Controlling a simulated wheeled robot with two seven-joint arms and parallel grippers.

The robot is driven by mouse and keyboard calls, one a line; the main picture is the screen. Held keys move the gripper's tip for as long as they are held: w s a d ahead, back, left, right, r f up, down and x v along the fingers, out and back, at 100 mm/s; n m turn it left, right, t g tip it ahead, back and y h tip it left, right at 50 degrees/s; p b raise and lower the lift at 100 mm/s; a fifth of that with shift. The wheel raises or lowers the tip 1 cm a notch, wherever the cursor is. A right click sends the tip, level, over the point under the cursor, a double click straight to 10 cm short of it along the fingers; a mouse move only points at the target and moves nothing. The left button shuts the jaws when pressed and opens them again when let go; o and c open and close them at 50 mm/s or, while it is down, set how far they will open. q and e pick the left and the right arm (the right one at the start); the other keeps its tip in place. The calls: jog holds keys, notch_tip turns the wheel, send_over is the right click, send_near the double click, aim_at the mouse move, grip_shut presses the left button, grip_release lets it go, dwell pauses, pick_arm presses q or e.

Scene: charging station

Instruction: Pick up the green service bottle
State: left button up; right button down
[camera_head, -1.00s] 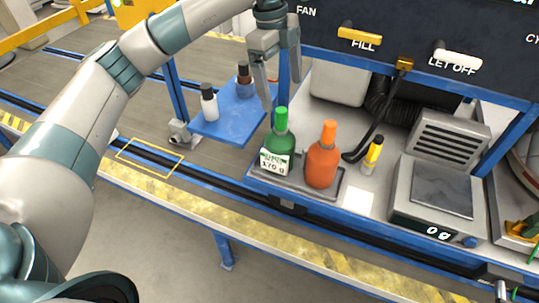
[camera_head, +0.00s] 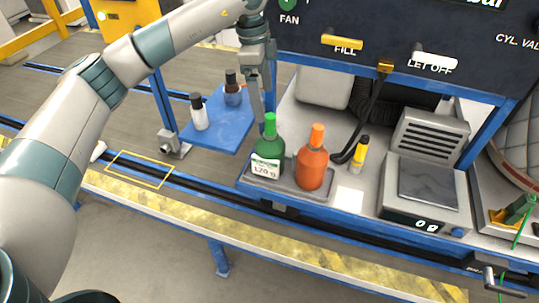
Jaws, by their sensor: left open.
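The green service bottle (camera_head: 268,150) stands upright in a shallow grey tray (camera_head: 287,188) at the left end of the bench. It has a green cap and a white label with a weight in grams. An orange bottle (camera_head: 313,165) stands to its right in the same tray. My left gripper (camera_head: 263,103) points down with its fingers apart, just above and behind the green cap. Nothing shows between its fingers. Whether a finger touches the cap cannot be told. My right gripper does not show.
A blue side shelf (camera_head: 222,125) holds a white bottle (camera_head: 199,112) and a dark-capped bottle (camera_head: 232,90). A small yellow bottle (camera_head: 358,155) and a scale (camera_head: 425,195) stand to the right. A black hose (camera_head: 377,105) and the dark panel (camera_head: 420,35) are behind.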

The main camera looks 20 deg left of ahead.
aim_at(272, 139)
pick_arm(q)
notch_tip(272, 139, down, 3)
jog(key=shift+d+r+p, duration=0.1)
jog(key=shift+d+p, duration=0.05)
jog(key=shift+p, duration=0.45)
jog(key=f, duration=0.2)
jog(key=f+p, duration=0.1)
jog(key=f, duration=0.1)
jog(key=f+p, duration=0.1)
jog(key=f, duration=0.1)
jog(key=shift+w+d+f, duration=0.1)
jog(key=shift+d+f, duration=0.2)
jog(key=shift+d, duration=0.1)
jog(key=shift+f, duration=0.35)
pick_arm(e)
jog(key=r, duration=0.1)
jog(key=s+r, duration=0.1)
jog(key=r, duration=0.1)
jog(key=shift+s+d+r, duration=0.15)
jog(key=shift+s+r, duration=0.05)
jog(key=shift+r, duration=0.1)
